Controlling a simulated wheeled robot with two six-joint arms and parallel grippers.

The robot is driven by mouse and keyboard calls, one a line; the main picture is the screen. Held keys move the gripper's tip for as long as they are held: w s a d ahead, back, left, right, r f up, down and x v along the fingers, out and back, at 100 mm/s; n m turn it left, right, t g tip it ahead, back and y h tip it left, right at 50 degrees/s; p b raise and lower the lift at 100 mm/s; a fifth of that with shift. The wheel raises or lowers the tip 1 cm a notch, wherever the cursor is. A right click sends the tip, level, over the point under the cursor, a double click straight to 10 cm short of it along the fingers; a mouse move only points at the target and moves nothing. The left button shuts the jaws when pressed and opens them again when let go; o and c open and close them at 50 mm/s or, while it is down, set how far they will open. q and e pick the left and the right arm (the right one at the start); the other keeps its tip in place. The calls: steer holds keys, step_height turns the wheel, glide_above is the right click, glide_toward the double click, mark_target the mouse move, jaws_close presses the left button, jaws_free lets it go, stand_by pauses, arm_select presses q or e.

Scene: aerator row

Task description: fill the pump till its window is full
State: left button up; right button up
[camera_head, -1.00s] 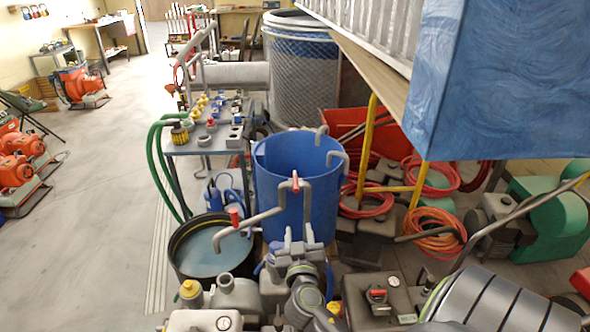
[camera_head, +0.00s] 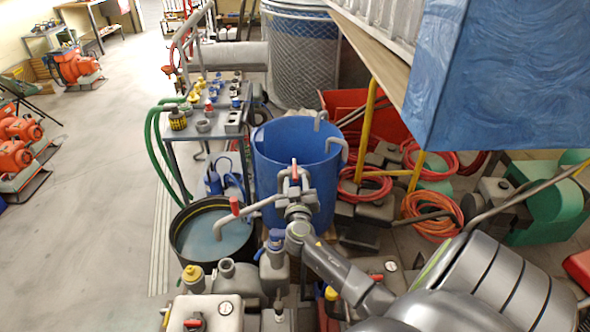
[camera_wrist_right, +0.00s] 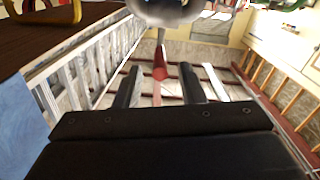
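Several grey pumps stand in the foreground. One (camera_head: 205,313) has a round window (camera_head: 225,307) on top; its fill level is too small to read. Another grey body (camera_head: 240,278) has an open upright neck. A grey bent pipe (camera_head: 262,204) runs from the blue barrel (camera_head: 270,165) toward the black tub (camera_head: 196,207). It carries red handles, one (camera_head: 235,206) near the tub and one (camera_head: 294,170) at the barrel. My right gripper (camera_head: 293,188) is at the barrel-side handle. In the right wrist view its fingers (camera_wrist_right: 160,88) are apart, with a red handle (camera_wrist_right: 160,64) beyond and between them. My left gripper is out of view.
A bench (camera_head: 212,130) with small fittings stands behind the tub, with green hoses (camera_head: 152,150) hanging beside it. A blue block (camera_head: 490,75) overhangs at upper right. Orange hose coils (camera_head: 432,215) lie right of the barrel.

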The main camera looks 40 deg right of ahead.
mark_target(295, 170)
steer(key=shift+p+x, duration=0.3)
steer(key=shift+x, duration=2.45)
steer(key=shift+c, duration=0.4)
jaws_close()
